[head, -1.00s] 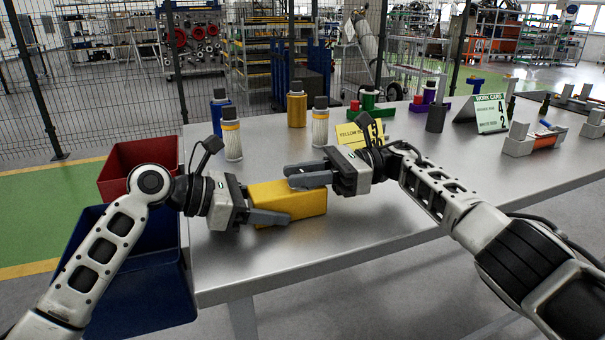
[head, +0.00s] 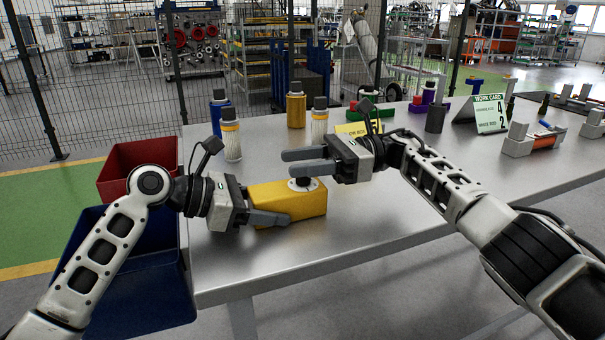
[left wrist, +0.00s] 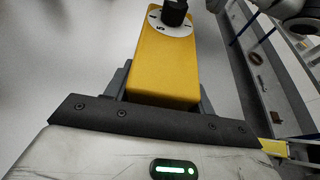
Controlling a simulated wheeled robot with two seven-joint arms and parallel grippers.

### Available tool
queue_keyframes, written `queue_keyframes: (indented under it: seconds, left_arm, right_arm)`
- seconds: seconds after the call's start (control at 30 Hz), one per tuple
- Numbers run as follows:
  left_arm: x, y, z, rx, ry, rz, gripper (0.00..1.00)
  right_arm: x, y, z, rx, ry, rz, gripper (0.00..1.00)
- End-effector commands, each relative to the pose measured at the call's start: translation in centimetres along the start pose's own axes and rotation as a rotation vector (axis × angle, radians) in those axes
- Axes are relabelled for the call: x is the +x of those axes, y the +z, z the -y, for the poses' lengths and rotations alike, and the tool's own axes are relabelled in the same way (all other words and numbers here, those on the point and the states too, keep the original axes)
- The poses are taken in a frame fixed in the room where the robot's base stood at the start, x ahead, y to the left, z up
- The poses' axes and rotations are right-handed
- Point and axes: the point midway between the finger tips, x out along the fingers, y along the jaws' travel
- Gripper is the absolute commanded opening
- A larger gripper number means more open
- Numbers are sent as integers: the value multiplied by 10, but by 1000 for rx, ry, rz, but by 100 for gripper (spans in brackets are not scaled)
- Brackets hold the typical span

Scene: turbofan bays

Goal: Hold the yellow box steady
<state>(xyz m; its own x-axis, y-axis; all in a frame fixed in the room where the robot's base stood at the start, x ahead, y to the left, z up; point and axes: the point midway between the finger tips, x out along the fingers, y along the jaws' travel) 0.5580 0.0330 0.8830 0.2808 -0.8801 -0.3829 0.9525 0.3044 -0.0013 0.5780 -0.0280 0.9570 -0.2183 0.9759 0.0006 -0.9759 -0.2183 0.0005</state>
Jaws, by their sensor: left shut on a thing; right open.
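The yellow box (head: 298,207) lies on the metal table near its front left part. It has a black knob (left wrist: 174,11) on a white numbered dial (left wrist: 170,25) on its top face. The dial also shows in the head view (head: 303,185), partly behind my right gripper. My left gripper (head: 262,205) is shut on the near-left end of the box, one finger along its front side. In the left wrist view the box (left wrist: 165,68) sits between the fingers. My right gripper (head: 302,161) is open and empty, just above and behind the dial end of the box.
White-and-yellow bottles (head: 231,140), a yellow cylinder (head: 296,108) and a yellow card (head: 357,129) stand behind the box. A green work card (head: 484,114) stands farther right. Red (head: 140,165) and blue (head: 130,275) bins are left of the table. The front right of the tabletop is clear.

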Motion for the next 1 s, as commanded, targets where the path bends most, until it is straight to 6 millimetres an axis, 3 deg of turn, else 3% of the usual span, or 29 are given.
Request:
queue_keyframes:
  seconds: [0.2,0.4,0.83,1.0]
  left_arm:
    - [0,0,-1,-1,2,0,22]
    - [0,0,-1,-1,3,0,22]
    - [-1,0,-1,-1,3,-1,22]
    - [0,0,-1,-1,3,0,22]
  right_arm:
    - [0,44,0,-3,1,-1,44]
    - [0,69,0,-1,0,-1,44]
    - [0,73,0,3,-3,-1,43]
    - [-12,55,3,25,-76,-7,43]
